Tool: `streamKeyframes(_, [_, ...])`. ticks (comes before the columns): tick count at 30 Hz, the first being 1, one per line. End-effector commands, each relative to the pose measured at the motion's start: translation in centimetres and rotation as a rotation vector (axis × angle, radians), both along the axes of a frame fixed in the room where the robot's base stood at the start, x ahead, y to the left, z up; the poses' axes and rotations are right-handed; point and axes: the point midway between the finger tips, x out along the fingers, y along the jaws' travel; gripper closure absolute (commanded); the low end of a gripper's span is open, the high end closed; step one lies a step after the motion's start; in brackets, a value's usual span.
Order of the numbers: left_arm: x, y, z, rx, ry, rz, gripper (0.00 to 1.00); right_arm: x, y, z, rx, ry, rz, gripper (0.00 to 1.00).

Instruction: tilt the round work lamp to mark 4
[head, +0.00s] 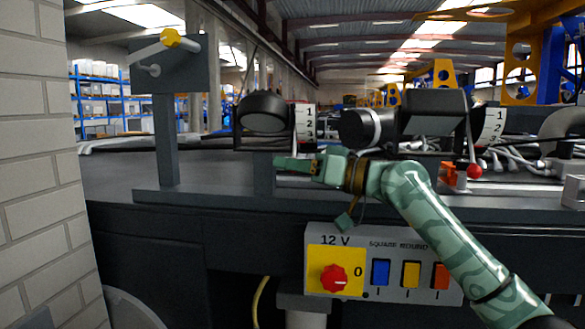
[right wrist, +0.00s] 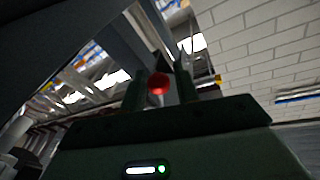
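The round work lamp (head: 265,112) is a dark, round-headed lamp on a bracket, left of centre in the head view. A white scale (head: 305,122) beside it shows 1, 2 and 3; lower marks are not visible. My right gripper (head: 284,163) reaches left just below the lamp and scale. In the right wrist view, a red ball knob (right wrist: 158,84) shows between the two separated fingers of my right gripper (right wrist: 161,82), with gaps on both sides. The knob is hidden in the head view. My left gripper is not in view.
A boxy dark lamp (head: 435,112) has its own scale (head: 493,125) and red-knobbed lever (head: 474,171) at right. A 12 V switch panel (head: 384,264) is below my right arm. A post with a yellow-knobbed plate (head: 168,65) and a brick wall (head: 35,150) stand left.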

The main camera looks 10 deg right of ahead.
Motion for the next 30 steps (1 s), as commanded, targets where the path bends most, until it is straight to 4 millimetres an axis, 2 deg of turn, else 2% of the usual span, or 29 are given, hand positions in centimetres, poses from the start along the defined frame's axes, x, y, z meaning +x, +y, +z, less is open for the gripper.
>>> streamKeyframes(9, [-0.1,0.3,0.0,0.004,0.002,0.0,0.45,0.0,0.0,0.0,0.001,0.001,0.001,0.56])
streamKeyframes(14, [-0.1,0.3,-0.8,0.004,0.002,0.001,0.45,-0.7,-1.3,-0.3,0.001,-0.001,-0.003,0.56])
streamKeyframes(17, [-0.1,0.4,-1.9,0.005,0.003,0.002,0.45,-1.8,-3.1,-0.7,-0.001,-0.001,-0.003,0.56])
streamKeyframes(24, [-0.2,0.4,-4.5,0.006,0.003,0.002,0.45,-5.3,-8.8,-1.4,-0.001,0.0,-0.004,0.56])
streamKeyframes(30, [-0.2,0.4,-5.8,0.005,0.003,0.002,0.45,-7.5,-12.3,-1.5,0.0,0.0,-0.002,0.56])
